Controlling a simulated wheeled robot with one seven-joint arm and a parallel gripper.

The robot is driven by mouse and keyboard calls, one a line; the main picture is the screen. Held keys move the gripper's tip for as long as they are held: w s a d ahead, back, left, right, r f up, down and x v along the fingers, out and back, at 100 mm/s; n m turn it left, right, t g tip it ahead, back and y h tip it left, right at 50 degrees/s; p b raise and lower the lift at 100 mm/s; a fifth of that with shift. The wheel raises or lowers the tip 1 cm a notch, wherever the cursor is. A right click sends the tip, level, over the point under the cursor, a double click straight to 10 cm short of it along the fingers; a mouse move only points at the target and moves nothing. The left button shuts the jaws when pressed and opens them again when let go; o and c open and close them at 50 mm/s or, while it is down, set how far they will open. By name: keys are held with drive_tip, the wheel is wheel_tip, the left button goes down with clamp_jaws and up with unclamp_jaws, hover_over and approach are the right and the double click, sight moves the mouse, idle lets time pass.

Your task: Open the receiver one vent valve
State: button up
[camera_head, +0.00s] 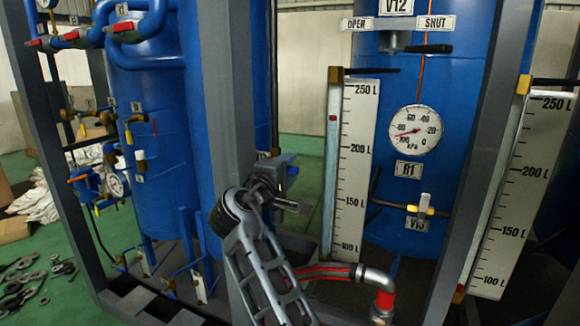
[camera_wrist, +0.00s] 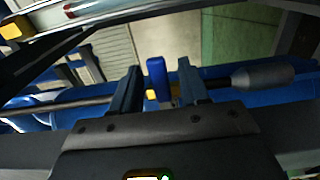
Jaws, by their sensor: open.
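The receiver tank R1 (camera_head: 455,85) is the blue vessel at the right in the head view. Its upper valve, labelled V12, has a black handle (camera_head: 428,48) that points right, under the SHUT sign (camera_head: 435,23). A lower valve V13 (camera_head: 425,205) has a white and yellow handle. My gripper (camera_head: 292,185) is left of the R1 level scale, well below and left of the V12 handle. In the wrist view my gripper (camera_wrist: 158,88) is open. A blue lever (camera_wrist: 158,78) shows between its fingers; I cannot tell whether they touch it. Which valve it belongs to is unclear.
A grey post (camera_head: 222,90) stands left of my gripper. The level scale (camera_head: 350,165) stands to its right, and a second scale (camera_head: 518,190) stands further right. A red and grey pipe (camera_head: 330,270) runs low in front. Blue tanks fill the left.

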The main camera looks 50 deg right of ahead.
drive_tip(key=shift+x, duration=1.1)
clamp_jaws()
